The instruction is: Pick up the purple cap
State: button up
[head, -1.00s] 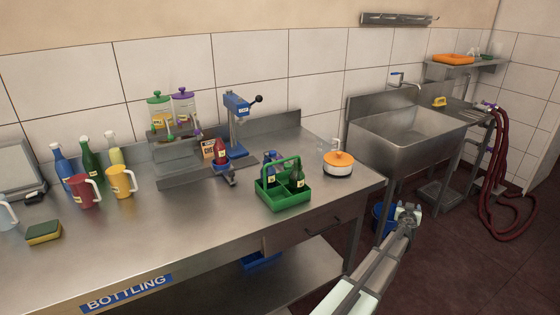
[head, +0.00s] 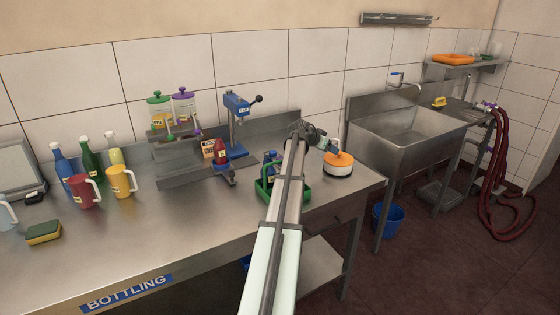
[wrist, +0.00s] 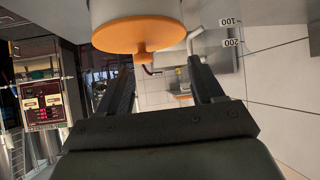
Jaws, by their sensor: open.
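No loose purple cap can be made out for certain. A purple lid (head: 182,91) sits on the right-hand clear canister at the back of the bench. A small purple piece (head: 489,104) shows at the top of the red hose at far right. My gripper (head: 328,146) is open and empty, above the bench's right end, just behind and left of the white pot with an orange lid (head: 339,159). In the wrist view that orange lid (wrist: 139,34) looms close beyond the jaws (wrist: 165,88). No purple shows in the wrist view.
My arm crosses over the green carrier (head: 266,190), hiding part of it. A blue press (head: 238,105) stands left of my gripper. The front middle of the bench is clear.

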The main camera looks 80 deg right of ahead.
aim_at(279, 158)
jog(key=w+a+f+t+y, duration=0.1)
jog(key=w+a, duration=0.2)
jog(key=w, duration=0.6)
jog(key=w+a+f+n+t+y, duration=0.1)
jog(key=w+a+f+y, duration=0.1)
jog(key=w, duration=0.7)
jog(key=w+a+f+t+y, duration=0.1)
jog(key=w+a+f+t, duration=0.1)
jog(key=w+a, duration=0.3)
jog(key=shift+w+a+y, duration=0.1)
jog(key=shift+w+y, duration=0.3)
jog(key=shift+w, duration=1.55)
jog(key=s+d, duration=0.1)
jog(key=d, duration=0.1)
jog(key=s+d, duration=0.1)
jog(key=d, duration=0.2)
jog(key=s+d, duration=0.1)
jog(key=d, duration=0.1)
jog(key=shift+s+d, duration=0.3)
jog(key=shift+s, duration=0.1)
jog(key=d, duration=0.1)
jog(key=s+d, duration=0.1)
jog(key=d, duration=0.1)
jog(key=shift+s+d, duration=0.15)
jog(key=shift+s, duration=0.15)
jog(key=shift+x, duration=1.2)
jog(key=shift+s+f, duration=0.1)
jog(key=shift+f, duration=0.3)
jog(key=shift+c, duration=0.2)
jog(key=c, duration=0.8)
